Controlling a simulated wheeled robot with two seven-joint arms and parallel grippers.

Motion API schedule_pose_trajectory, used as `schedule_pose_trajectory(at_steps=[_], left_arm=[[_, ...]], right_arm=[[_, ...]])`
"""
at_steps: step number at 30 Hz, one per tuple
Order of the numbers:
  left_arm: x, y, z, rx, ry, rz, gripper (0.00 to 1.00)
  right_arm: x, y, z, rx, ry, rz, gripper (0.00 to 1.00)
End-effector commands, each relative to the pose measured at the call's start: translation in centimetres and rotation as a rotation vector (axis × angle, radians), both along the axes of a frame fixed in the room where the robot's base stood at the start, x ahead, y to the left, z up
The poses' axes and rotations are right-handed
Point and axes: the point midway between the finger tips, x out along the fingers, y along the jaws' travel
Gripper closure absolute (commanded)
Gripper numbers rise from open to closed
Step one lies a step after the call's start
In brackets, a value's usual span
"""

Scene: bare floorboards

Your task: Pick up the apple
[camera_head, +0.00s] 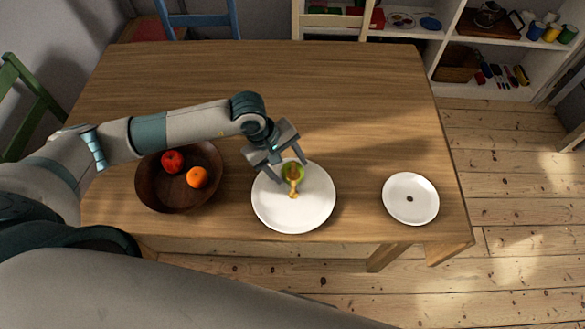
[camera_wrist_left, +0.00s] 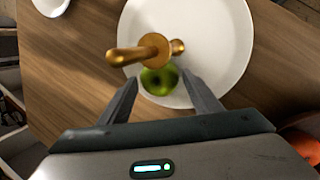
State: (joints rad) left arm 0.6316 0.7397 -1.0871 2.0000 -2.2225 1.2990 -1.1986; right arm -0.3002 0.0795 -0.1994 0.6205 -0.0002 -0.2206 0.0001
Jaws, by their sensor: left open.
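A green apple (camera_head: 289,169) is at the white plate (camera_head: 265,205), partly hidden by my left gripper (camera_head: 291,171). In the left wrist view the green apple (camera_wrist_left: 160,82) shows between the tips of my open left gripper (camera_wrist_left: 160,79); I cannot tell whether they touch it. A golden, spindle-shaped object (camera_head: 293,192) is beside the apple and partly overlaps it in view. It also shows in the left wrist view (camera_wrist_left: 135,55). A red apple (camera_head: 173,161) lies in the dark wooden bowl (camera_head: 150,193) to the left. My right gripper is out of view.
An orange (camera_head: 197,177) shares the bowl. A small white plate (camera_head: 411,182) with a dark spot is at the table's right. The back of the wooden table (camera_head: 330,75) is clear. Chairs (camera_head: 200,20) and a white shelf (camera_head: 500,50) stand behind.

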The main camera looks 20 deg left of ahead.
Motion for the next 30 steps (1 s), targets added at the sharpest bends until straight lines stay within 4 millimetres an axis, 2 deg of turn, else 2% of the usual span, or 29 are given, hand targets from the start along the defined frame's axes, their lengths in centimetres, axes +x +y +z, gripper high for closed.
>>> schedule_pose_trajectory(at_steps=[6,18,19,23,30], left_arm=[[0.13,-0.39,-1.26,0.0,0.0,0.001,0.42],[0.15,-0.38,-1.25,0.0,0.0,0.0,0.42],[0.14,-0.38,-1.26,0.0,0.0,0.0,0.44],[0.14,-0.38,-1.25,0.0,0.0,0.0,0.75],[0.16,-0.39,-1.22,-0.001,-0.001,0.0,0.75]], right_arm=[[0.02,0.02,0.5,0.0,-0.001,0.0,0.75],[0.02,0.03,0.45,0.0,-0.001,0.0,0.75],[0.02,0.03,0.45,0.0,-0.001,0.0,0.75],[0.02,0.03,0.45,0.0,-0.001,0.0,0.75],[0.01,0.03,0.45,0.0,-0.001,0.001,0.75]])
